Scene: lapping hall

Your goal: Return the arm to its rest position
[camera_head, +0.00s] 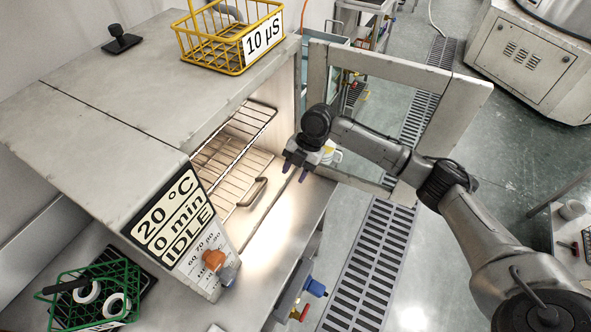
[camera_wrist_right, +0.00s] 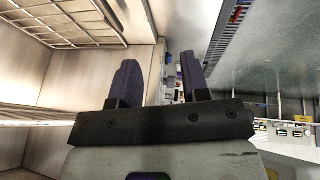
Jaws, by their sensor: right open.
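My right arm comes in from the lower right in the head view. Its gripper (camera_head: 295,174) is at the open mouth of the oven, over the front ledge and just right of the wire racks. In the right wrist view the two dark fingers (camera_wrist_right: 158,84) stand apart with nothing between them. The oven (camera_head: 120,110) has its door (camera_head: 455,115) swung open to the right, behind and beside my right arm. A wire rack (camera_head: 235,135) shows inside the oven, and also in the right wrist view (camera_wrist_right: 75,22). My left gripper is not in view.
A yellow wire basket (camera_head: 215,42) labelled 10 µS stands on the oven top. The panel (camera_head: 170,215) reads 20 °C, 0 min, IDLE. A green basket (camera_head: 128,275) with white rings is at lower left. Blue and red valves (camera_head: 314,287) stick out below the ledge. Floor grating (camera_head: 370,260) lies clear.

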